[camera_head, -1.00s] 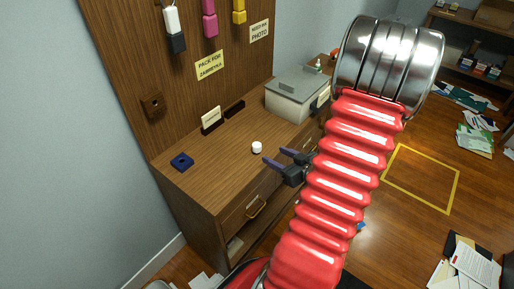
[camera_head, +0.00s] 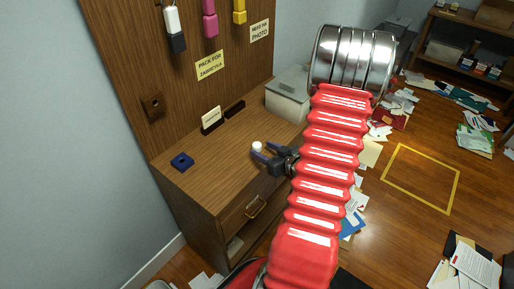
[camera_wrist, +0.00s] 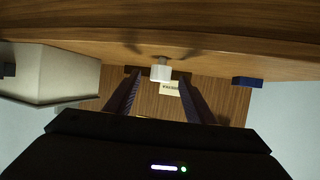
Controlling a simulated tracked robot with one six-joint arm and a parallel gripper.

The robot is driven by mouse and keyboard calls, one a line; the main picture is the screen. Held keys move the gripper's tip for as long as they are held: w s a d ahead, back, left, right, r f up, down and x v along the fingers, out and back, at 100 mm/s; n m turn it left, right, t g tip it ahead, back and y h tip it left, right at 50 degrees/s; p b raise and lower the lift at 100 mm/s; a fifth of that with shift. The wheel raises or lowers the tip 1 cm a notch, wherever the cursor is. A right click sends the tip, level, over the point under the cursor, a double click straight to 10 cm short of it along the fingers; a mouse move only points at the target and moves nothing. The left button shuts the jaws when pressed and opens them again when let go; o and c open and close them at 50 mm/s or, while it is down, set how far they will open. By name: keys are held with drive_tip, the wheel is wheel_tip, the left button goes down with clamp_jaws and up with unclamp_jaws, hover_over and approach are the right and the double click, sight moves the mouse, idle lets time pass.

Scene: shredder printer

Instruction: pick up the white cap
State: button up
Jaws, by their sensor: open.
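The white cap (camera_head: 256,147) is a small white cylinder on the wooden counter (camera_head: 215,185), near its front edge. My gripper (camera_head: 262,154) is open, and its fingers reach over the counter right at the cap. In the wrist view the cap (camera_wrist: 161,73) lies just beyond and between the two dark fingertips (camera_wrist: 158,84). I cannot tell whether a finger touches it.
A dark blue square block (camera_head: 182,161) lies on the counter at the left. A grey box-shaped machine (camera_head: 288,95) stands at the counter's back right. A small sign (camera_head: 211,118) stands near the back panel. The counter between block and cap is clear.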

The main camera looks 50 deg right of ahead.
sight(260, 148)
drive_tip(key=shift+w, duration=0.1)
drive_tip(key=shift+f+x, duration=0.2)
drive_tip(key=shift+x, duration=2.35)
drive_tip(key=shift+c, duration=0.4)
drive_tip(key=c, duration=1.1)
drive_tip(key=shift+o, duration=0.2)
drive_tip(key=shift+r, duration=0.15)
drive_tip(key=shift+r, duration=4.9)
